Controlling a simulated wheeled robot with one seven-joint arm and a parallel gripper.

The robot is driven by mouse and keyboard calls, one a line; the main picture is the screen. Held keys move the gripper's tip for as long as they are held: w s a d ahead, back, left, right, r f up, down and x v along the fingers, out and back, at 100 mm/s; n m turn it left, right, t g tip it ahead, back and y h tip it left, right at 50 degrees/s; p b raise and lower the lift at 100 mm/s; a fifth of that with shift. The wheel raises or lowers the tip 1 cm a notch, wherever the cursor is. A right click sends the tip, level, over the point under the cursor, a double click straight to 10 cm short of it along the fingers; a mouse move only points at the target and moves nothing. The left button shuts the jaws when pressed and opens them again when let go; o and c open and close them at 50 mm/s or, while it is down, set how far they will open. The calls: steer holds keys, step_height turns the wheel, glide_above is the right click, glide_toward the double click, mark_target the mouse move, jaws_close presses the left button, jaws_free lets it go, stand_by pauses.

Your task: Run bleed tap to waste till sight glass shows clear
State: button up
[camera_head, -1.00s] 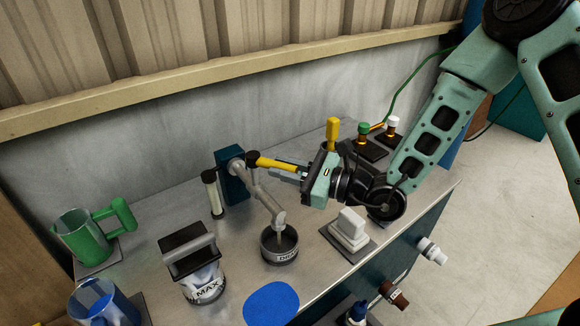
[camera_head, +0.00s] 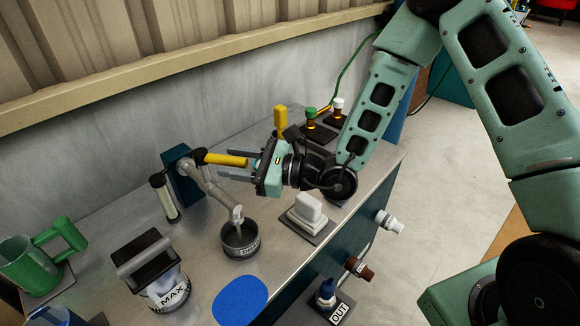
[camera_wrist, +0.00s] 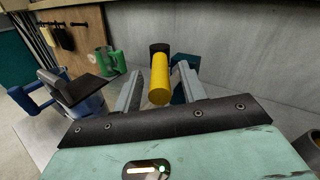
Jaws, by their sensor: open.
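The yellow tap lever (camera_head: 225,159) points right from the grey tap pipe (camera_head: 200,183) on a dark blue wall block. My gripper (camera_head: 222,163) is open, with its fingers on either side of the lever. The wrist view shows the lever (camera_wrist: 159,80) between the two fingers (camera_wrist: 158,90), with gaps on both sides. The pipe's spout ends over a dark round cup marked as a drain (camera_head: 240,240). A pale upright tube with black caps, apparently the sight glass (camera_head: 165,198), stands left of the tap. I cannot tell how clear its content is.
A blue disc (camera_head: 240,299) lies in front. A white block (camera_head: 308,209) sits right, below my arm. Yellow, green (camera_head: 310,113) and white (camera_head: 338,104) knobs stand behind the gripper.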

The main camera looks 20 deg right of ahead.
steer(key=p+v, duration=0.3)
steer(key=v, duration=1.4)
steer(key=shift+d, duration=0.1)
steer(key=s+a+r+n+g+y, duration=0.2)
steer(key=s+a+r+n+g, duration=0.3)
steer(key=s+a+n+g, duration=0.3)
steer(key=s+n+g+h+p, duration=0.1)
steer(key=s+n+g+h, duration=0.8)
steer(key=s+n+h, duration=0.3)
steer(key=r+n+t+h, duration=0.1)
steer(key=n+t, duration=0.1)
steer(key=n, duration=0.1)
steer(key=w+d+r+n+t+h, duration=0.1)
steer(key=r+n+t+h, duration=0.1)
steer(key=n+t, duration=0.1)
steer(key=w+d+r+n+t+h, duration=0.1)
steer(key=n+t+h, duration=0.1)
steer(key=n+t, duration=0.1)
steer(key=shift+w+d+r+p, duration=0.15)
steer(key=shift+w+r+p, duration=0.1)
steer(key=shift+r+p, duration=0.1)
